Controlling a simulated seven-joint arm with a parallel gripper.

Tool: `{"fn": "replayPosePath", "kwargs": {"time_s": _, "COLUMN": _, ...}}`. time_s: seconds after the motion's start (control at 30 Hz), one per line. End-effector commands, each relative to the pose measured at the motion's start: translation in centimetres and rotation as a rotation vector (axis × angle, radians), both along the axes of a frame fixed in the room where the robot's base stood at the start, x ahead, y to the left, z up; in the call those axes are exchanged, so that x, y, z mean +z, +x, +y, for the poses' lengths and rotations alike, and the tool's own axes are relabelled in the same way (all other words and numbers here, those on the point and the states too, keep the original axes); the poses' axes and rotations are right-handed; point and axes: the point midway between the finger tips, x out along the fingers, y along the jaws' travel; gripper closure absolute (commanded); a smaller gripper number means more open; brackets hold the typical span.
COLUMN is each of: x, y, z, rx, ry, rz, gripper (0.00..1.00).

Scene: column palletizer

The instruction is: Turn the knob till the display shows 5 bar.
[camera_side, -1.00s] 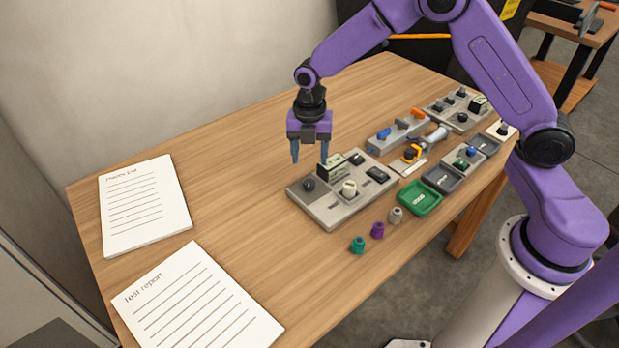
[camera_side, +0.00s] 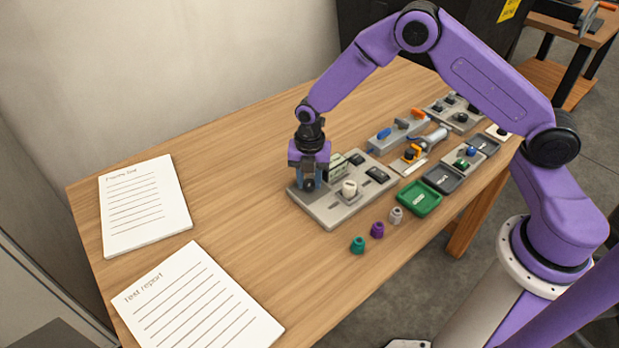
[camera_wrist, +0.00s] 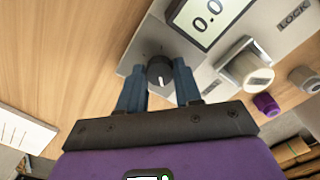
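The dark round knob (camera_wrist: 159,71) with a white pointer line sits on the grey panel (camera_wrist: 135,58). The display (camera_wrist: 208,16) beside it reads 0.0 in the wrist view. My gripper (camera_wrist: 159,66) is open and pointing down at the knob, with one blue finger on each side of it. I cannot tell whether the fingers touch it. In the side view my gripper (camera_side: 308,185) is low over the left part of the panel (camera_side: 334,214), and its fingers largely hide the knob there. The display (camera_side: 338,165) is seen edge-on and unreadable.
A white knob (camera_side: 349,188) and a dark switch (camera_side: 377,174) are on the same panel. Teal (camera_side: 358,245), purple (camera_side: 377,230) and grey (camera_side: 396,215) caps stand in front. A green tray (camera_side: 419,198) and other control panels lie to the right.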

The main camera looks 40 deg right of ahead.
Motion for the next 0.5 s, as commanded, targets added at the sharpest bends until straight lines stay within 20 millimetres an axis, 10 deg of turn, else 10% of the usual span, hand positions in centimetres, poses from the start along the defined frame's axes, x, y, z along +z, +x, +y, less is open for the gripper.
{"fn": "replayPosePath", "kwargs": {"time_s": 0.1, "x": 0.01, "y": -0.01, "z": -0.01, "rx": 0.000, "ry": 0.000, "rz": 0.000, "gripper": 0.98}}
{"fn": "replayPosePath", "kwargs": {"time_s": 0.5, "x": 0.04, "y": 0.00, "z": 0.00, "rx": -0.068, "ry": -0.001, "rz": 0.001, "gripper": 0.98}}
